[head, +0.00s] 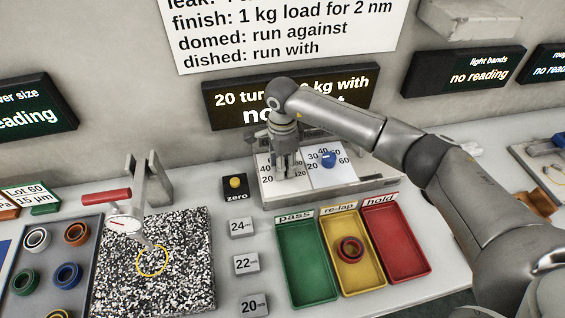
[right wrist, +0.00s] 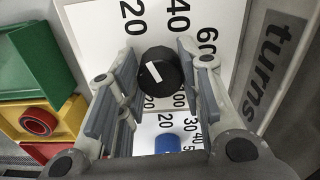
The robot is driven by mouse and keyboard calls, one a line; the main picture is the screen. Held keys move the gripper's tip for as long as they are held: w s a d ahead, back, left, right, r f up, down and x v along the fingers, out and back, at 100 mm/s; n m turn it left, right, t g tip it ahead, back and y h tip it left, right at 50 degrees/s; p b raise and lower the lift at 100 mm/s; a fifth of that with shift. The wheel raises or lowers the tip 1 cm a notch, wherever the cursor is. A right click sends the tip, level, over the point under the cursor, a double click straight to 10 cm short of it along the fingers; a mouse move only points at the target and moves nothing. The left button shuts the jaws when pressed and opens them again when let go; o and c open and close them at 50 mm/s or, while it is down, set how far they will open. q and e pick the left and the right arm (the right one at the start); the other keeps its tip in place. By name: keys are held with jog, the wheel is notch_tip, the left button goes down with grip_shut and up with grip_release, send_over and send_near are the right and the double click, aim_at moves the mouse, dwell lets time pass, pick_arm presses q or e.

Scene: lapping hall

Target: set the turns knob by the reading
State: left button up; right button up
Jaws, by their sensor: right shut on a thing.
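The turns knob (right wrist: 160,72) is black with a white mark, in the right wrist view. It sits between the fingers of my right gripper (right wrist: 158,80), which is shut on it. Its white dial card carries numbers including 20, 40 and 60, with a "turns" label (right wrist: 267,65) beside it. In the head view my right gripper (head: 287,170) reaches down onto the left card of the panel and hides the knob. The reading display (head: 228,104) shows "20 tur…" and "kg with"; my arm covers part of both lines. My left gripper is not in view.
A blue knob (head: 328,159) is on the right-hand card. In front are green (head: 307,290), yellow (head: 342,222) and red (head: 402,245) trays; a dark red ring (head: 351,249) lies in the yellow one. Left are a zero button (head: 235,183) and a speckled plate (head: 190,285).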

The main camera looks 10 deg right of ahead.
jog(key=shift+f+m+b, duration=0.1)
jog(key=shift+m+b, duration=0.65)
jog(key=shift+m, duration=0.25)
jog(key=shift+m+b, duration=0.7)
jog(key=shift+m, duration=0.5)
jog(key=shift+m+b, duration=0.85)
jog(key=shift+m, duration=1.35)
jog(key=o, duration=1)
jog(key=shift+o, duration=0.2)
